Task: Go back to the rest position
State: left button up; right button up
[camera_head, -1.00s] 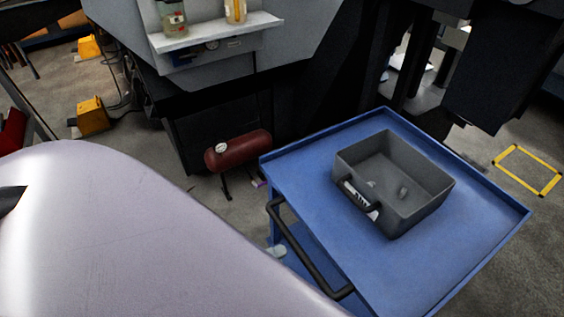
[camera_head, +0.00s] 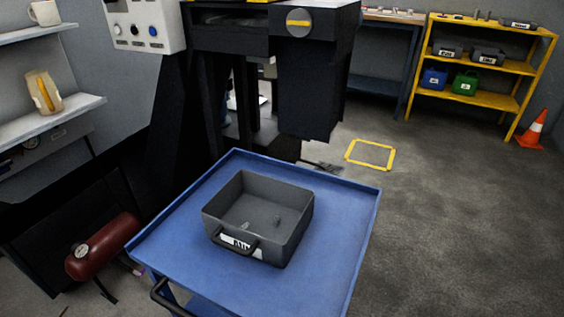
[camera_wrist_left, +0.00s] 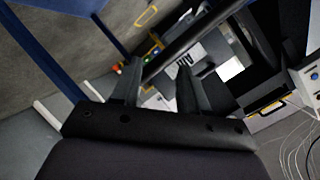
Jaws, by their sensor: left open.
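My left gripper (camera_wrist_left: 158,88) shows in the left wrist view with its two dark fingers spread apart and nothing visible between them. Behind the fingers are a dark bar and a light label with dark lettering, partly hidden. Neither gripper shows in the head view. A grey bin (camera_head: 262,220) with a black handle and a white label stands on the blue cart (camera_head: 330,270). A few small grey pieces lie in the bin.
A dark red tank (camera_head: 103,247) stands on the floor left of the cart. A yellow shelf (camera_head: 485,65) and an orange cone (camera_head: 533,128) stand at the back right. A yellow floor square (camera_head: 370,155) lies behind the cart. The floor on the right is clear.

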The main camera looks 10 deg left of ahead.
pick_arm(q)
notch_tip(320, 180, up, 11)
jog(key=s+d+n+g+y+p, duration=0.1)
jog(key=s+d+n+g+p, duration=0.1)
jog(key=n+p, duration=0.9)
jog(key=shift+s+g+p, duration=0.15)
jog(key=shift+g+p, duration=0.35)
jog(key=shift+p, duration=0.35)
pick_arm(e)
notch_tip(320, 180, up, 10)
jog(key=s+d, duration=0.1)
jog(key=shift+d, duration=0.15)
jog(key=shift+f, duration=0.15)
